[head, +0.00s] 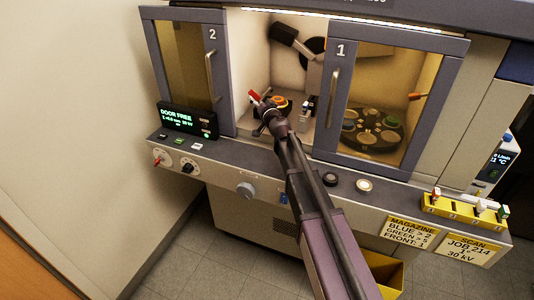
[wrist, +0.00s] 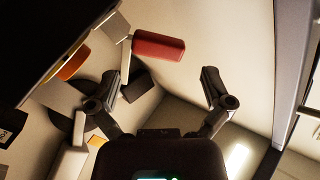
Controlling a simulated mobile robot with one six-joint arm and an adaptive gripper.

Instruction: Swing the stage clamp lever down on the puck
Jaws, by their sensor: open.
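The clamp lever has a red grip (head: 254,97) that stands raised, left of the orange-ringed puck (head: 279,100) on the stage inside the bay. In the wrist view the red grip (wrist: 158,46) lies just beyond my fingertips, nearer the left finger, on a thin pale stem. The orange edge of the puck (wrist: 72,63) shows at the left, partly hidden by a dark part. My gripper (wrist: 163,80) is open and empty, with its fingers apart. In the head view my gripper (head: 261,114) is in the bay close below the lever; my arm hides part of the stage.
Door 2 (head: 187,75) stands left of the open bay and door 1 (head: 387,98) right of it. A small fixture (head: 306,108) stands right of the puck. Behind door 1's glass is a dark carousel (head: 372,128). The yellow rack (head: 464,209) sits on the front ledge.

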